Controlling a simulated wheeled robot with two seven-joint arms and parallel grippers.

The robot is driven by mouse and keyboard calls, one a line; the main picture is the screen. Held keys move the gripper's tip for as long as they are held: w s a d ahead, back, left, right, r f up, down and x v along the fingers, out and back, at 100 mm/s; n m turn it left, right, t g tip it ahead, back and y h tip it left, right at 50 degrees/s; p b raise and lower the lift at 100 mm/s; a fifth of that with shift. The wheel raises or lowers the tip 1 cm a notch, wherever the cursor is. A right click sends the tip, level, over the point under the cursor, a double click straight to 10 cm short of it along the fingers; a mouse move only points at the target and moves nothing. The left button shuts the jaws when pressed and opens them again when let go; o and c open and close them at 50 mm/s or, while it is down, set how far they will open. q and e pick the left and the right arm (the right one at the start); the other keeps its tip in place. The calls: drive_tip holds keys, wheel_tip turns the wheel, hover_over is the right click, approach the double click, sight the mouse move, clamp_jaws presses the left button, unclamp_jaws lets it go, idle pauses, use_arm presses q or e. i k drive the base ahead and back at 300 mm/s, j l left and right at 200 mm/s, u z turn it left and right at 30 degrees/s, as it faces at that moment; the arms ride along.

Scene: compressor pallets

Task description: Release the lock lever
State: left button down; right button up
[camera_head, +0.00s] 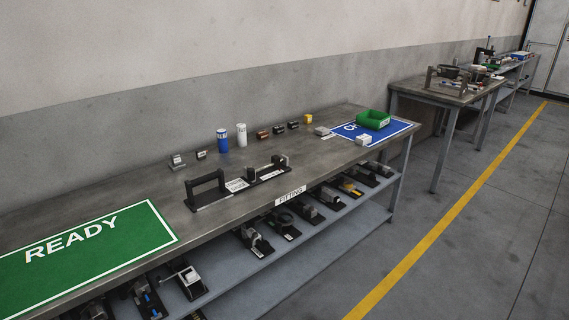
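No lock lever can be made out for certain at this distance. A dark fixture (216,200) with a tall black handle at its left end lies on the grey workbench (170,190). Its base carries white labels, and small upright parts stand toward its right end; one of these may be a lever, but I cannot tell. Neither of my grippers shows in the head view.
A green READY mat (140,253) covers the bench's near left. Blue (222,141) and white (241,135) cylinders stand behind the fixture. Floor at right is clear.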

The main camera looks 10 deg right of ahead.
sight(250, 170)
drive_tip(key=i+j+z, duration=0.75)
